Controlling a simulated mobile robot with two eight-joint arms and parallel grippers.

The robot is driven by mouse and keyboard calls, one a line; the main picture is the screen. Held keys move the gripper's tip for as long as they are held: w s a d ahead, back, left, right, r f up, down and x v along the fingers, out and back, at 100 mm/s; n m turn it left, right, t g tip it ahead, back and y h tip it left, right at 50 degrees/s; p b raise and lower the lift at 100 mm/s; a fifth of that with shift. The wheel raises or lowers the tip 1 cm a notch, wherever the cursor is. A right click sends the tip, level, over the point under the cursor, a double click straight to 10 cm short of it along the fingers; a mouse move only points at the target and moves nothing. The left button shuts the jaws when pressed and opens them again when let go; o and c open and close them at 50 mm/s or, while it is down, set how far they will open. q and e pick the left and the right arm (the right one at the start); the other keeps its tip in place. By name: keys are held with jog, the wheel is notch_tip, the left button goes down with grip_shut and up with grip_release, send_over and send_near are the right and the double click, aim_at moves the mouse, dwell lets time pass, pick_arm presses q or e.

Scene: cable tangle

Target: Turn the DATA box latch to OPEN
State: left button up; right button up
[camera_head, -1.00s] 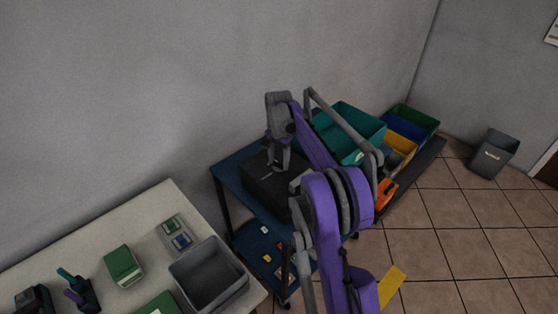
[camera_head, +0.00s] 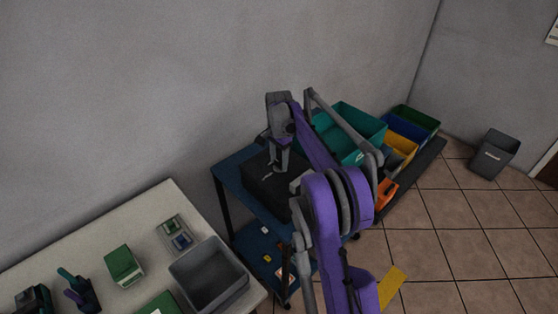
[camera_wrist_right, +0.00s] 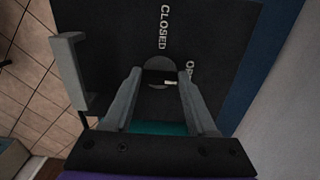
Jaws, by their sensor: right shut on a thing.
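The black DATA box (camera_head: 262,188) sits on a blue cart, below my right gripper (camera_head: 281,168). In the right wrist view its top (camera_wrist_right: 110,30) carries the word CLOSED (camera_wrist_right: 165,27) and a partly hidden word starting with "OP" (camera_wrist_right: 189,68). The round grey latch (camera_wrist_right: 158,64) lies between the fingertips of my right gripper (camera_wrist_right: 160,76), which are shut on it. A small white mark (camera_wrist_right: 170,82) shows on the latch, at its lower right, nearer the "OP" word than CLOSED. The fingers hide part of the latch. My left gripper is not in view.
A grey handle-like bracket (camera_wrist_right: 75,75) stands at the box's edge. The blue cart (camera_head: 228,170) stands against the wall. A pale table (camera_head: 150,205) with a grey bin (camera_head: 243,283) is at left. Teal (camera_head: 352,118) and other coloured bins stand behind my arm.

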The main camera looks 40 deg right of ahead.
aim_at(279, 163)
jog(key=o, duration=1.4)
jog(key=shift+c, duration=0.2)
jog(key=shift+r, duration=0.1)
notch_tip(279, 163, up, 11)
jog(key=shift+p, duration=0.4)
jog(key=shift+a, duration=0.1)
